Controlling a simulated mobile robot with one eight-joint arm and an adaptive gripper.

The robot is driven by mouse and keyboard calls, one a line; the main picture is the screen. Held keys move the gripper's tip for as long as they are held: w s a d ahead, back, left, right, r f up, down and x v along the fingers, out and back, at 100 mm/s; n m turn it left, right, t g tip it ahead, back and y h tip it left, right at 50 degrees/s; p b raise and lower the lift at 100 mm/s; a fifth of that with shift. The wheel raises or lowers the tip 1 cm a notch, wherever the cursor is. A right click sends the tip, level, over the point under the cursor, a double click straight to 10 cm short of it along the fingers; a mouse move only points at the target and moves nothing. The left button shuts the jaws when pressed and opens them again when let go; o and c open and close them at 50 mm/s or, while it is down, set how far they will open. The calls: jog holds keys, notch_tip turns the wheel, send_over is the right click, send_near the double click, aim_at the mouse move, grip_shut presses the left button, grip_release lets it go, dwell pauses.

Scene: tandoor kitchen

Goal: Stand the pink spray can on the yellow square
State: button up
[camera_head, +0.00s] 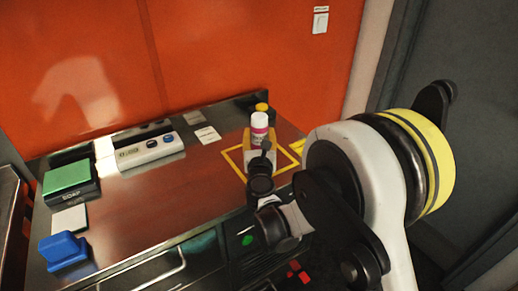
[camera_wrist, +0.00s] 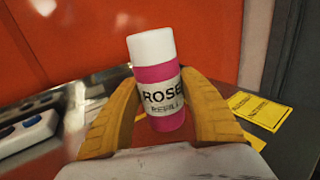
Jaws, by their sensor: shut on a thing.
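The pink spray can (camera_head: 259,124) has a white cap and a label reading "ROSE" in the wrist view (camera_wrist: 158,82). My gripper (camera_wrist: 160,98) has its two yellow-orange fingers shut around the can, one on each side. The can looks close to upright, with a slight lean in the wrist view. The yellow square (camera_head: 232,163) is an outline on the metal counter. In the head view my gripper (camera_head: 259,136) and the can overlap the square's area. My arm hides part of the outline. I cannot tell whether the can's base touches the counter.
To the left are a white device with buttons (camera_head: 150,150), a white card (camera_head: 208,134), a green-topped box (camera_head: 67,178) and a blue object (camera_head: 63,250). Yellow labels (camera_wrist: 259,109) lie right of my gripper.

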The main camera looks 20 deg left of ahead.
aim_at(259, 144)
notch_tip(259, 144, down, 4)
jog(key=shift+a+f+b, duration=0.1)
jog(key=shift+f+b, duration=0.05)
jog(key=shift+b, duration=1.05)
jog(key=o, duration=1.4)
jog(key=shift+c, duration=0.2)
